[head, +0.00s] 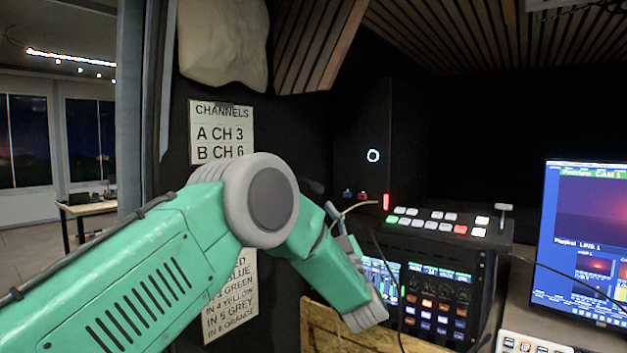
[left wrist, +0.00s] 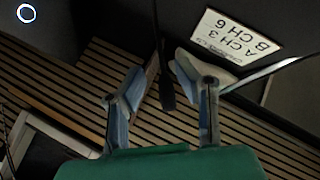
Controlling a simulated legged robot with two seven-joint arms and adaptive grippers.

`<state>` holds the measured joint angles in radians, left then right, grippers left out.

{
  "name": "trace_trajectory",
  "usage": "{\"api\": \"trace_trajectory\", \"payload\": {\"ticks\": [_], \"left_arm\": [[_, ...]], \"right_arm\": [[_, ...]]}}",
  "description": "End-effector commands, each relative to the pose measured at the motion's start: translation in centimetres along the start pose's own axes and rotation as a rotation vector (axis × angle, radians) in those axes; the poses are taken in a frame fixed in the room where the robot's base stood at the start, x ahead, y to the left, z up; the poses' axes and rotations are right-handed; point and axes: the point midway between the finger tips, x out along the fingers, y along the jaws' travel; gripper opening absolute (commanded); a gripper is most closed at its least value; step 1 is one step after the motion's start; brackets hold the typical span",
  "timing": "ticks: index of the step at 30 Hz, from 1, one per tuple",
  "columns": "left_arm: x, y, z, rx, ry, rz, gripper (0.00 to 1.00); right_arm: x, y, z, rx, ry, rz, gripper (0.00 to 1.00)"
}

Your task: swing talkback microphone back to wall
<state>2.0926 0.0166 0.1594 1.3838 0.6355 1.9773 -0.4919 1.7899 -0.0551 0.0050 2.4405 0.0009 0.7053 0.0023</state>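In the left wrist view a dark, slim microphone (left wrist: 167,92) on a thin stem shows between the two blue-grey fingers of my left gripper (left wrist: 156,75). There is a visible gap on the left side, and the right finger is close to it; I cannot tell whether they touch. The fingers are apart. In the head view my left gripper (head: 338,225) points upward in front of the black wall, partly hidden by my green arm. A dark rounded shape (head: 313,187) behind my wrist may be the microphone, but it is unclear. My right gripper is not in view.
A video switcher (head: 435,222) with lit buttons sits on a black equipment rack (head: 480,270) to the right. A monitor (head: 585,240) stands at far right. A channel sign (head: 221,132) hangs on the wall behind my arm. Thin cables (head: 380,255) hang close to my gripper.

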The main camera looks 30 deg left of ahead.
Motion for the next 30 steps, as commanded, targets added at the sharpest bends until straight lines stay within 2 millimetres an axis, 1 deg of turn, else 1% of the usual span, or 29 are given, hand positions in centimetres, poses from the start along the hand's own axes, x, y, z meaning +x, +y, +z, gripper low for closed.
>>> {"api": "trace_trajectory", "payload": {"ticks": [1, 6, 9, 12, 15, 18, 26, 28, 29, 30], "left_arm": [[1.3, 0.0, -0.2, -0.001, 0.002, -0.001, 0.28], [4.9, 0.1, -0.2, 0.000, 0.002, 0.000, 0.28], [6.6, 0.1, -0.1, 0.000, 0.000, 0.000, 0.28], [7.8, 0.1, 0.0, 0.000, 0.000, 0.002, 0.28], [8.7, 0.1, 0.0, 0.000, 0.000, 0.003, 0.28], [9.0, 0.1, 0.1, 0.001, -0.001, 0.003, 0.28], [9.1, 0.1, 0.1, 0.001, -0.002, 0.004, 0.28], [9.1, 0.1, 0.1, 0.001, -0.002, 0.004, 0.07], [9.1, 0.1, 0.1, 0.001, -0.002, 0.004, 0.00], [9.1, 0.1, 0.1, 0.000, -0.002, 0.004, 0.00]], "right_arm": [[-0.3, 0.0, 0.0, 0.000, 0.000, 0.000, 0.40], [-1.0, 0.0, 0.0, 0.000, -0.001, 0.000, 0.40], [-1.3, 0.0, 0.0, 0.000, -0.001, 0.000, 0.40], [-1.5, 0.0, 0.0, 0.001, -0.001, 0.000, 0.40], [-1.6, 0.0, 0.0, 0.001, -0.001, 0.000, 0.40], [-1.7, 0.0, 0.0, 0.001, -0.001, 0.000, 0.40], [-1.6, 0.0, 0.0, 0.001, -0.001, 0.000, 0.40], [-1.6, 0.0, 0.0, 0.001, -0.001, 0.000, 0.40], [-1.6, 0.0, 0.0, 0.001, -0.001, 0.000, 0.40], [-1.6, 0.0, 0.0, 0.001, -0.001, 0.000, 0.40]]}}
